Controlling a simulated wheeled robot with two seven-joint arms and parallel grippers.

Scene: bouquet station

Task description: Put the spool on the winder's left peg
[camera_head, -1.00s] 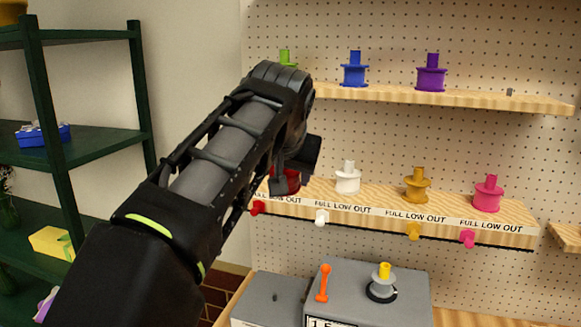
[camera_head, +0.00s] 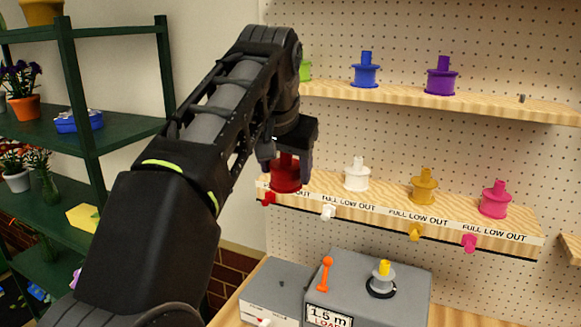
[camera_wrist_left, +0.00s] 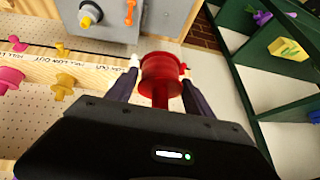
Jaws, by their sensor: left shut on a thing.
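My left gripper (camera_head: 286,162) is shut on the red spool (camera_head: 286,179), holding it by its upper stem at the left end of the lower shelf. In the left wrist view, the spool (camera_wrist_left: 162,70) hangs between the two fingers (camera_wrist_left: 159,88), wide part away from the palm. I cannot tell how far it is clear of the shelf. The winder (camera_head: 340,270) is a grey box below, with an orange lever (camera_head: 325,273) and a yellow-tipped peg (camera_head: 384,268). A lower grey section (camera_head: 270,292) on its left has a small dark stub (camera_head: 281,284). My right gripper is out of view.
White (camera_head: 357,175), ochre (camera_head: 424,188) and pink (camera_head: 495,200) spools stand on the lower shelf (camera_head: 455,215), with coloured knobs along its front. Blue (camera_head: 366,71) and purple (camera_head: 441,77) spools stand above. A dark green rack (camera_head: 80,90) is at left.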

